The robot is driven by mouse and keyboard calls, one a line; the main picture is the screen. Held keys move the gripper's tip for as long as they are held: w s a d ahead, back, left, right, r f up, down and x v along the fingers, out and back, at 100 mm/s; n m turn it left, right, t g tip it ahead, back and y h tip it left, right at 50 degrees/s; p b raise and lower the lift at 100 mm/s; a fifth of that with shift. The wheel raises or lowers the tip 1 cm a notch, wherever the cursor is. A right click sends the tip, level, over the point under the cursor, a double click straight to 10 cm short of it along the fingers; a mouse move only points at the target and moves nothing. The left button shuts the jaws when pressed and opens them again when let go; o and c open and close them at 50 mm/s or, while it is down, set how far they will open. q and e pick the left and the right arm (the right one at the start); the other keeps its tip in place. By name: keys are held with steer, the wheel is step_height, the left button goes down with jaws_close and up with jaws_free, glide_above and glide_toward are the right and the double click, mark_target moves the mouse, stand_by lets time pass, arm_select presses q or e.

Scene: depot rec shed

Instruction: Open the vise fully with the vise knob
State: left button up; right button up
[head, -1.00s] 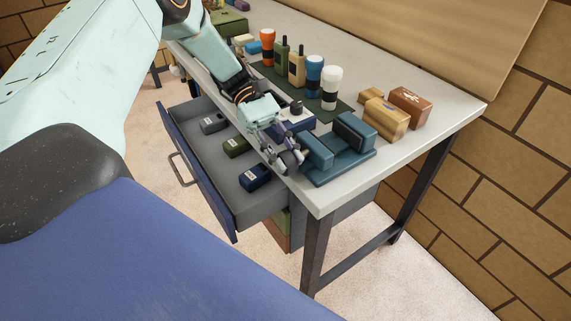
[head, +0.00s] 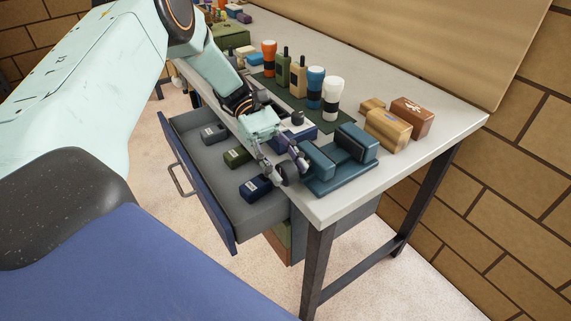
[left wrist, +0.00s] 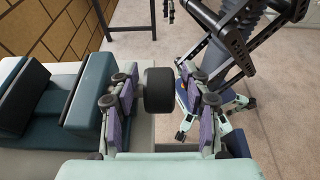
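The teal-blue vise (head: 342,178) sits on the front right corner of the bench. Its near jaw block (head: 318,160) and far jaw block (head: 358,142) stand a small gap apart. In the left wrist view the vise (left wrist: 90,92) is at the left, and the black round vise knob (left wrist: 158,88) shows between my fingers. My left gripper (head: 288,166) is at the vise's knob end, above the drawer side of the bench. In the wrist view its fingers (left wrist: 160,112) stand open, with gaps visible beside the knob. In the head view the gripper mostly hides the knob. My right gripper is not in view.
An open drawer (head: 189,188) with several small boxes lies below my left gripper. A green mat (head: 345,115) with flashlights and radios is behind the vise. Tan and brown boxes (head: 388,130) stand at the right.

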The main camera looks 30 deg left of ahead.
arm_select(q)
steer(key=shift+a, duration=0.1)
steer(key=v, duration=0.7)
steer(key=shift+a, duration=0.15)
steer(key=shift+r, duration=0.2)
stand_by(0.5)
